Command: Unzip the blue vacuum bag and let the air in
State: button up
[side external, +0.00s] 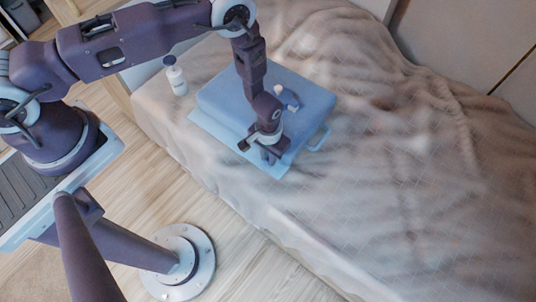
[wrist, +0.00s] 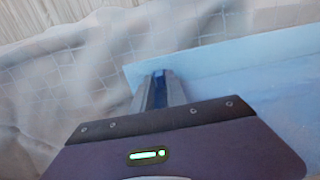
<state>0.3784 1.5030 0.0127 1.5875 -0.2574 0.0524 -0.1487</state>
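The blue vacuum bag (side external: 309,97) lies on the bed, puffed into a flat block with a paler flap (side external: 215,133) along its front edge. In the wrist view the pale flap (wrist: 240,62) reaches from the right to a corner near the fingertips. My gripper (side external: 268,158) points down at the front edge of the bag. In the wrist view my gripper (wrist: 160,76) has its fingers close together, with a narrow dark blue piece between them, which looks like the zip slider. The closure line itself cannot be made out.
A small blue and white item (side external: 288,98) sits on top of the bag, partly behind my arm. A light blue loop (side external: 320,139) sticks out at its right. A white bottle with a dark cap (side external: 176,77) stands to the left. The rumpled beige blanket (side external: 400,190) is otherwise clear.

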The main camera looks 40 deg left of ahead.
jog(key=shift+o, duration=1)
notch_tip(320, 180, up, 7)
jog(key=shift+r, duration=0.1)
